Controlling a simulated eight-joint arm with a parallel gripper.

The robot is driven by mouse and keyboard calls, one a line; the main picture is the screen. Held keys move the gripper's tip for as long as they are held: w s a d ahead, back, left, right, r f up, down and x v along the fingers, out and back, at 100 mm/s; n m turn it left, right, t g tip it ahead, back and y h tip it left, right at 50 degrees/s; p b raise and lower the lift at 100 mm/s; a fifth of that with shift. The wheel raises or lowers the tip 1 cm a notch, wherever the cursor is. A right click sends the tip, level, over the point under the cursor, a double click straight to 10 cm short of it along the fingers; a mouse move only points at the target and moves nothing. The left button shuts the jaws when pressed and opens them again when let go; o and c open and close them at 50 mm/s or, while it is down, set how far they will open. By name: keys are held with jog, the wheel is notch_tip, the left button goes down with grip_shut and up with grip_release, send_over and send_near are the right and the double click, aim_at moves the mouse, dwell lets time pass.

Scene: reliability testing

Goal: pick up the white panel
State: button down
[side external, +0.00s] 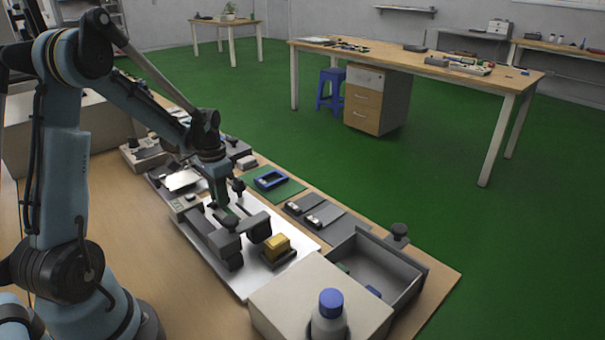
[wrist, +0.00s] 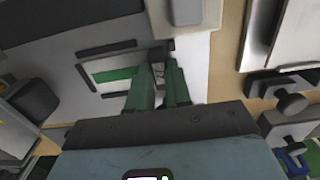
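A large flat white panel (side external: 185,232) lies on the bench under a dark grey fixture (side external: 228,243). A smaller white plate (side external: 182,180) lies on a dark base further back. I cannot tell which of the two the task means. My gripper (side external: 227,212) points down over the back part of the large panel, close to the fixture. In the wrist view, my gripper's green fingers (wrist: 158,72) are apart, with a small grey part showing between them. I see no white panel held between them. Contact at the fingertips is not clear.
A yellow block (side external: 277,245) sits on a dark holder at the front of the large panel. A grey open bin (side external: 400,262), a white box (side external: 320,290) and a blue-capped bottle (side external: 329,315) stand in front. A blue frame (side external: 270,179) lies on a green mat to the right.

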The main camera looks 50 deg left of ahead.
jog(key=shift+r, duration=2.55)
